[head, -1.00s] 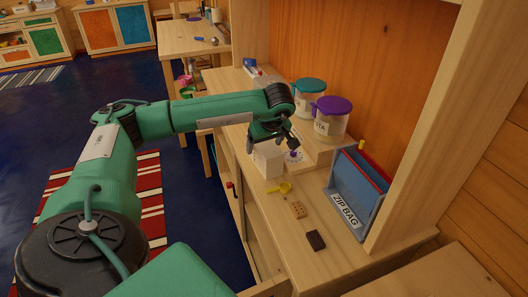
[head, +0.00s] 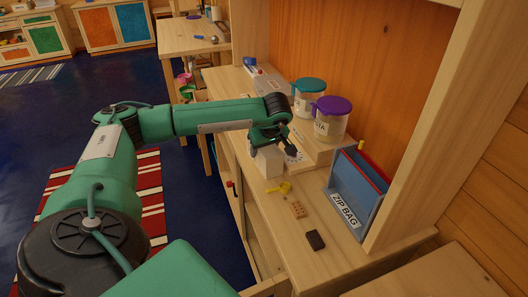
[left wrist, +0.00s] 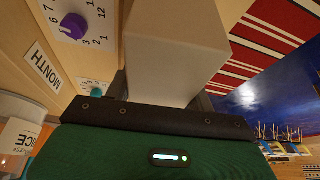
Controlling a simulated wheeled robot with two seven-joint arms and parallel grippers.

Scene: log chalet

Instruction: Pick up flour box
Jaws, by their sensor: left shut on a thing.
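The flour box, a plain white box (head: 266,161), stands upright at the left edge of the wooden counter in the head view. My left gripper (head: 273,138) comes down over its top and is shut on it. In the left wrist view the pale box (left wrist: 175,50) fills the upper middle, between the fingers. No lettering shows on its visible faces. I cannot tell whether its base touches the counter. My right gripper is not in view.
Lidded jars (head: 330,120) stand behind on a raised ledge. A yellow scoop (head: 280,188), a holed block (head: 298,209), a dark block (head: 315,240) and a blue ZIP BAG holder (head: 350,195) are nearer. A dial with a purple knob (left wrist: 73,25) lies beside the box.

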